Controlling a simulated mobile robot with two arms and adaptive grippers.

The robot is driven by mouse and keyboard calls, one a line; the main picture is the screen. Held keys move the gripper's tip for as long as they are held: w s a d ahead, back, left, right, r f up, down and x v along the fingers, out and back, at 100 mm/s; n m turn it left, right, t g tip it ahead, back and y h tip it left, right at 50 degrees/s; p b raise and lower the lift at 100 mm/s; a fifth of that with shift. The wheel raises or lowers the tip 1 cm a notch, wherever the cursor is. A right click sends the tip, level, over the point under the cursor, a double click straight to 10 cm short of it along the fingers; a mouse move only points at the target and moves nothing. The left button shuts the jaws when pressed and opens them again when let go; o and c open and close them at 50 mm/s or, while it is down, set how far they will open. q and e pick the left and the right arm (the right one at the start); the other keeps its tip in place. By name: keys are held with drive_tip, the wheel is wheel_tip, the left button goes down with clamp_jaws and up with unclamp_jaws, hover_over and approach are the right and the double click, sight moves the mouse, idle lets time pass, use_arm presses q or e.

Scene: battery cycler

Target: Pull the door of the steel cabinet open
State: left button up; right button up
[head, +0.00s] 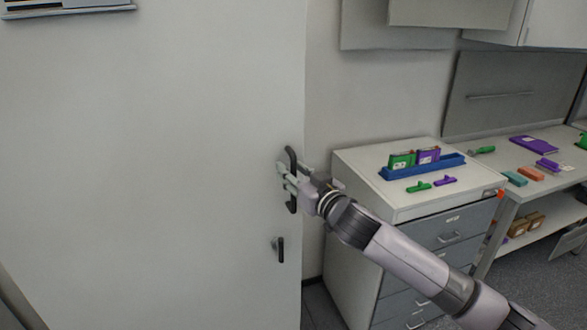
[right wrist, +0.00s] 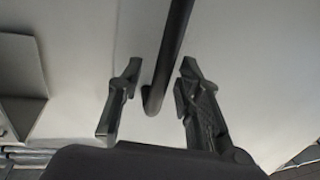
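The steel cabinet door (head: 150,150) is a large pale flat panel filling the left half of the head view. A dark vertical bar handle (head: 291,160) stands near its right edge. My right gripper (head: 283,175) is at the handle, its fingers pointing at the door. In the right wrist view the handle (right wrist: 172,60) runs down between the two fingers of the gripper (right wrist: 155,85), which are apart with gaps on both sides of the bar. My left gripper is not in view.
A smaller dark latch (head: 280,249) sits lower on the door. To the right stands a drawer cabinet (head: 345,160) with a blue tray (head: 425,170) and small green and purple items on top. A workbench (head: 505,160) stands farther right.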

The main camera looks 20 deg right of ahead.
clamp_jaws()
idle(0.5)
idle(0.4)
